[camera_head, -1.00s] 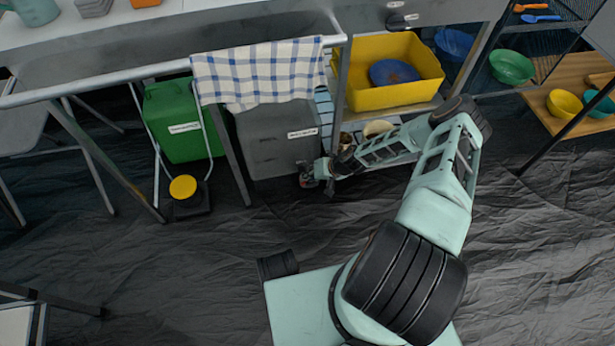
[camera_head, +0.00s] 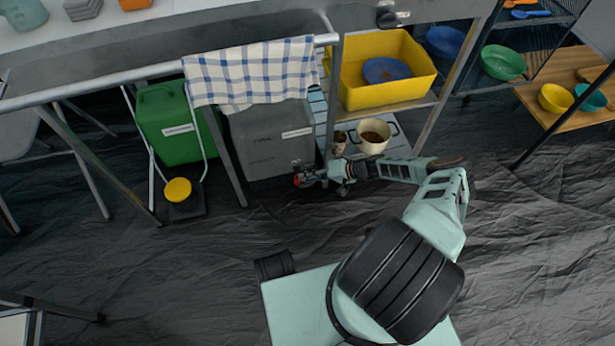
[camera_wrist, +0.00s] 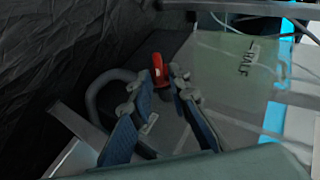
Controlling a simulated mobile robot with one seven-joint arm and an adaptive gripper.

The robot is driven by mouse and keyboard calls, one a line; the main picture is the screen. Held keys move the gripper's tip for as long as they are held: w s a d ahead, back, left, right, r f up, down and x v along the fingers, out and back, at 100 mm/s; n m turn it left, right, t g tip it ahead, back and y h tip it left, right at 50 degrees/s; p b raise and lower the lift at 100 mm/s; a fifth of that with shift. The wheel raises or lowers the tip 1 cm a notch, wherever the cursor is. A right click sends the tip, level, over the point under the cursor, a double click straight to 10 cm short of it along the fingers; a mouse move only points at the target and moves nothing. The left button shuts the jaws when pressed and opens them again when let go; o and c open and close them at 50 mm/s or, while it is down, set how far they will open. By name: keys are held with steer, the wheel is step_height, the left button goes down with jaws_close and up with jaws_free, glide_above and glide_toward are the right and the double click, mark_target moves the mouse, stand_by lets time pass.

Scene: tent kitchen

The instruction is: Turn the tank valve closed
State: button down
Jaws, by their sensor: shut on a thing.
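The grey tank (camera_head: 265,150) stands on the floor under the counter, with a small white label. Its red valve (camera_head: 299,180) shows low at the tank's front right corner. In the wrist view the red valve handle (camera_wrist: 158,70) points up between my fingertips. My gripper (camera_wrist: 155,84) is shut on it. In the head view my gripper (camera_head: 308,180) reaches in from the right, low over the floor. The tank's side (camera_wrist: 230,65), with a label reading "HALF", fills the right of the wrist view. The fingers partly hide the valve's base.
A green container (camera_head: 168,135) stands left of the tank. A yellow tub (camera_head: 400,88) and a pot (camera_head: 375,143) are on shelves above my forearm. A checked towel (camera_head: 255,75) hangs over the tank. Counter legs stand close by.

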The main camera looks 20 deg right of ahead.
steer(key=shift+a+f, duration=0.15)
steer(key=shift+a, duration=0.1)
steer(key=c, duration=2.1)
jaws_free()
steer(key=shift+d, duration=0.1)
steer(key=v, duration=1.2)
